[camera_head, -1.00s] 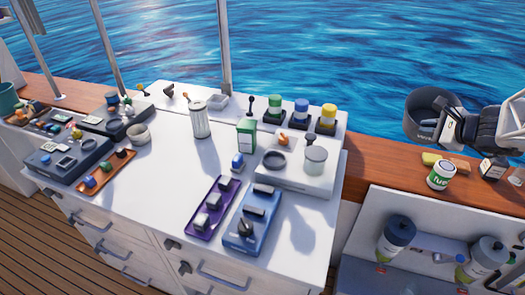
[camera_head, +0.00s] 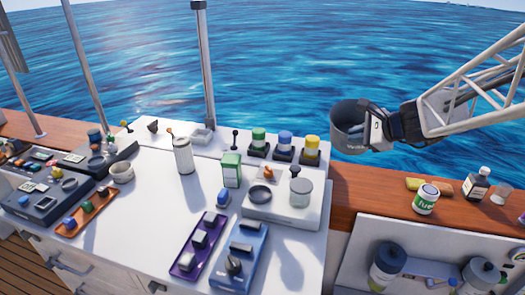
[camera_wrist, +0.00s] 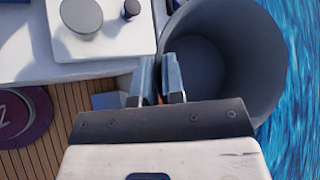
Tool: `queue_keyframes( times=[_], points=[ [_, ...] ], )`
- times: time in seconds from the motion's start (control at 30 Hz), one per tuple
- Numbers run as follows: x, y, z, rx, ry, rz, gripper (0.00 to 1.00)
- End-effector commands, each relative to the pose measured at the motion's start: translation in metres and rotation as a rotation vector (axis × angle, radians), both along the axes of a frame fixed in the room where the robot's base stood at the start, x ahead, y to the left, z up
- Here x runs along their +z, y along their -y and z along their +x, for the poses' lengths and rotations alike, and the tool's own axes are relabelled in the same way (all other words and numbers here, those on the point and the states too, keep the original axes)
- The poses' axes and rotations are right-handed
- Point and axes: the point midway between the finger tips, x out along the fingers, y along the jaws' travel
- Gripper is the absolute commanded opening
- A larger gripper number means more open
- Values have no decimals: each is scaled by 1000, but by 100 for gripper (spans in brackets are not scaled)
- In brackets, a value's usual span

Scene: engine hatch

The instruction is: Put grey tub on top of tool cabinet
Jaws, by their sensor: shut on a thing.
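The grey tub (camera_head: 351,126) is a dark grey, open-topped round vessel. My gripper (camera_head: 374,131) is shut on its right side and holds it in the air above the wooden ledge, to the right of the white cabinet top. In the wrist view the fingers (camera_wrist: 161,82) pinch the wall of the tub (camera_wrist: 235,75), and its inside looks empty. The white cabinet (camera_head: 130,215), likely the tool cabinet, has drawers at its front and many things on its top.
Coloured-cap jars (camera_head: 285,143), a green box (camera_head: 231,170), a pale canister (camera_head: 183,156), a purple tray (camera_head: 198,245) and a blue panel (camera_head: 240,258) crowd the top. The top's middle (camera_head: 150,205) is bare.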

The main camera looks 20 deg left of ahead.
Motion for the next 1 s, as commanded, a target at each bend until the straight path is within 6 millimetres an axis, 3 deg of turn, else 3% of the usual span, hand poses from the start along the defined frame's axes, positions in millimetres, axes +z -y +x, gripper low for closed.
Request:
queue_keyframes(
  times=[0.47, 1.0],
  points=[
    [2, -103, -26, 164, -62, -2, 0],
    [1, -209, -74, 341, -135, -17, 0]
  ],
)
